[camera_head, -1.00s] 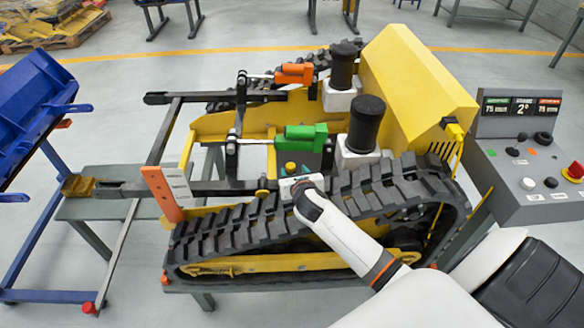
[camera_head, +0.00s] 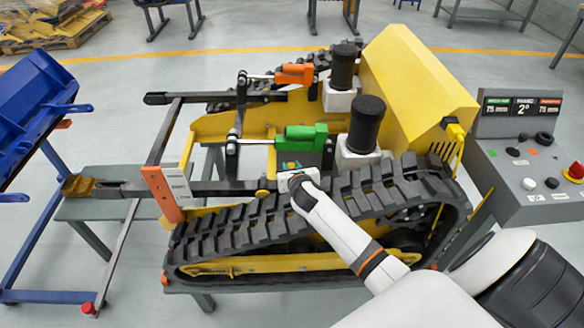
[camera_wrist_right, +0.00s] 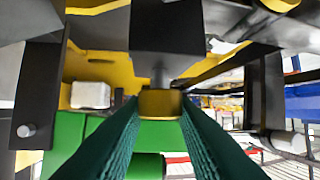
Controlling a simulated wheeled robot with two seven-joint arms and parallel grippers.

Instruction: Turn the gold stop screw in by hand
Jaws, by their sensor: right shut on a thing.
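The gold stop screw (camera_wrist_right: 160,103) shows in the right wrist view as a short gold knob under a dark stem and a black block (camera_wrist_right: 166,27). My right gripper (camera_wrist_right: 160,108) is shut on it, with a teal finger pad on each side of the knob. In the head view my right gripper (camera_head: 291,166) reaches over the near track to a spot just below the green cylinder (camera_head: 301,138). My left gripper is in neither view.
The near black track (camera_head: 240,227) runs beneath my right arm. Black lift arms (camera_head: 205,188) and an orange-and-white upright plate (camera_head: 163,193) stand left of the gripper. A black-capped post (camera_head: 366,125) stands to the right. A control console (camera_head: 525,165) is at the far right.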

